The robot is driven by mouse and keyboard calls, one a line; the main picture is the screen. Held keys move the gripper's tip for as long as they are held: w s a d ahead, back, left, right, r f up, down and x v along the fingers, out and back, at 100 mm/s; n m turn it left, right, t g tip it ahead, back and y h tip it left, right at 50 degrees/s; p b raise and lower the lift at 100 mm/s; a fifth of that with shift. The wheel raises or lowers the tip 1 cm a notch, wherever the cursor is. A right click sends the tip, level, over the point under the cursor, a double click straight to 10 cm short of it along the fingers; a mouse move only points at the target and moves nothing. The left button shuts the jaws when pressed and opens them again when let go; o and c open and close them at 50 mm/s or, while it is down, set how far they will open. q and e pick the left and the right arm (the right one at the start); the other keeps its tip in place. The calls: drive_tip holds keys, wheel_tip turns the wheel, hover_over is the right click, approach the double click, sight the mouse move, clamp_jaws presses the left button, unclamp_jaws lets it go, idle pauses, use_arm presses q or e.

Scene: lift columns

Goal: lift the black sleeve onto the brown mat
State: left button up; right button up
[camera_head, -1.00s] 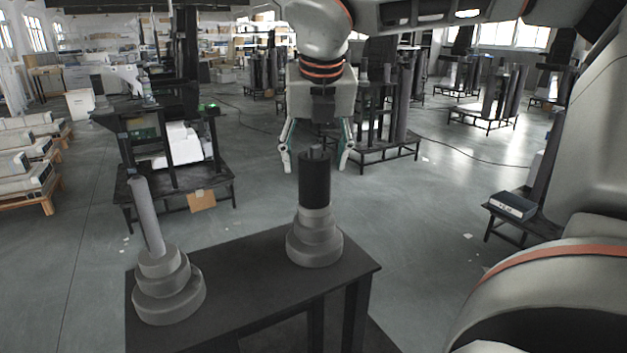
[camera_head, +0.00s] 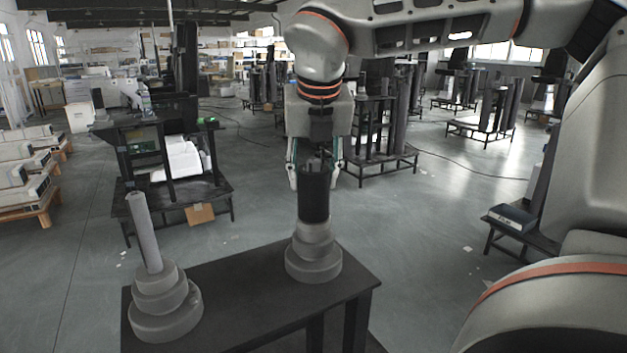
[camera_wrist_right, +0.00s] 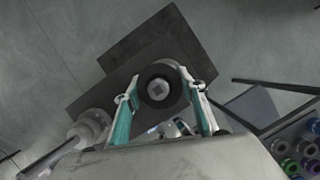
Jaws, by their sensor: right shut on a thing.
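The black sleeve (camera_head: 314,198) stands upright on a grey stepped base (camera_head: 314,258) at the right end of a dark table (camera_head: 250,298). The fingers also show on both sides in the right wrist view (camera_wrist_right: 160,100). I cannot make out a brown mat for certain. My left gripper is not in view.
A second grey stepped base with a bare, slanting-looking post (camera_head: 145,232) stands at the table's left end. A dark flat rectangle (camera_wrist_right: 150,38) lies beyond the table in the wrist view. Open floor surrounds the table, with a black stand (camera_head: 175,190) behind left.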

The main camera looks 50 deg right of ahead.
use_arm(q)
drive_tip(key=p, duration=0.3)
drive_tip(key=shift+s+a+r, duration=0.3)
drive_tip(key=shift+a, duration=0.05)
use_arm(e)
wheel_tip(320, 180, up, 20)
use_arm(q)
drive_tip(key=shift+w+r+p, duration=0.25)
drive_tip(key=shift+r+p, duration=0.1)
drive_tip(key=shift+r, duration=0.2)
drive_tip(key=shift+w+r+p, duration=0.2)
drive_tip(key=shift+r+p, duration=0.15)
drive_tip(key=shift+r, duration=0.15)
use_arm(e)
drive_tip(key=shift+r, duration=0.55)
idle(0.5)
